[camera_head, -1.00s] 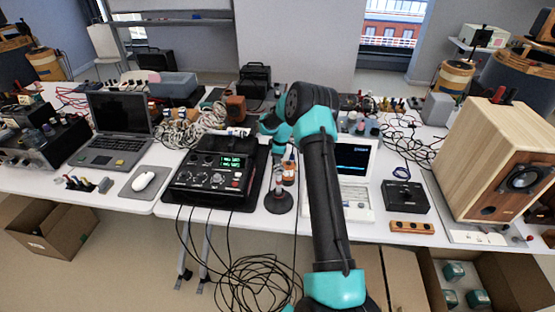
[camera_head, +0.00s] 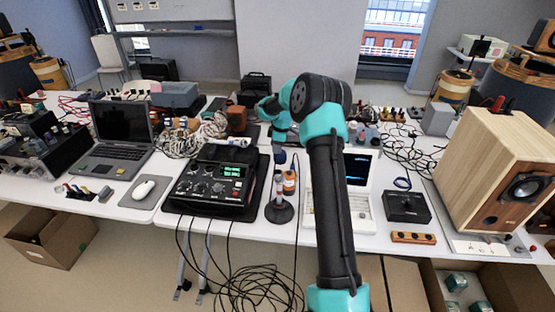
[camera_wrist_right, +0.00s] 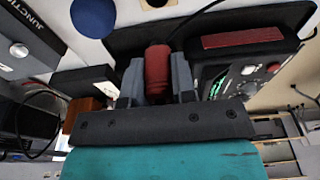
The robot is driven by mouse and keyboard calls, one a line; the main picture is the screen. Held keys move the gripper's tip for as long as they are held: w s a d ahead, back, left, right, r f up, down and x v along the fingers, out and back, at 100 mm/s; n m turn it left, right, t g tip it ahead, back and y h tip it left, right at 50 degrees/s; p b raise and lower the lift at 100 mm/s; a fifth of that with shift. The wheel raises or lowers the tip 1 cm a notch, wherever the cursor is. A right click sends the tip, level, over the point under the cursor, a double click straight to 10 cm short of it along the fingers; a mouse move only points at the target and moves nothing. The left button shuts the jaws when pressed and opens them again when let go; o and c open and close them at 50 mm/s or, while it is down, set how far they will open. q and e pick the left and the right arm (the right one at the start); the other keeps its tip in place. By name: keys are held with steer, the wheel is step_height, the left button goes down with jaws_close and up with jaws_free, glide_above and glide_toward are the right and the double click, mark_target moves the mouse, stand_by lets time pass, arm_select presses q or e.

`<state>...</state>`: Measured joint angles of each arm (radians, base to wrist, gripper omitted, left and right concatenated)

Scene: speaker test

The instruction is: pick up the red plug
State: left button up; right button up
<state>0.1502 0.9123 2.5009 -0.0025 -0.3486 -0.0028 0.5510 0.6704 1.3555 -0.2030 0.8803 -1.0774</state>
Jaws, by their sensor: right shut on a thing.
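In the right wrist view, the red plug (camera_wrist_right: 157,68) stands between the two grey fingers of my right gripper (camera_wrist_right: 157,82). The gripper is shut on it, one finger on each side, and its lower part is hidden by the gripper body. In the head view, my right arm reaches over the table from the front, with the teal wrist beyond the black instrument. The fingers and the plug are too small or hidden to make out there. My left gripper is not in view.
The black instrument with green digits (camera_head: 212,182) stands left of the arm. A large wooden speaker (camera_head: 490,165) stands right.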

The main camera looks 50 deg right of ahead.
step_height(320, 180, up, 7)
steer(key=shift+f, duration=0.1)
stand_by(0.7)
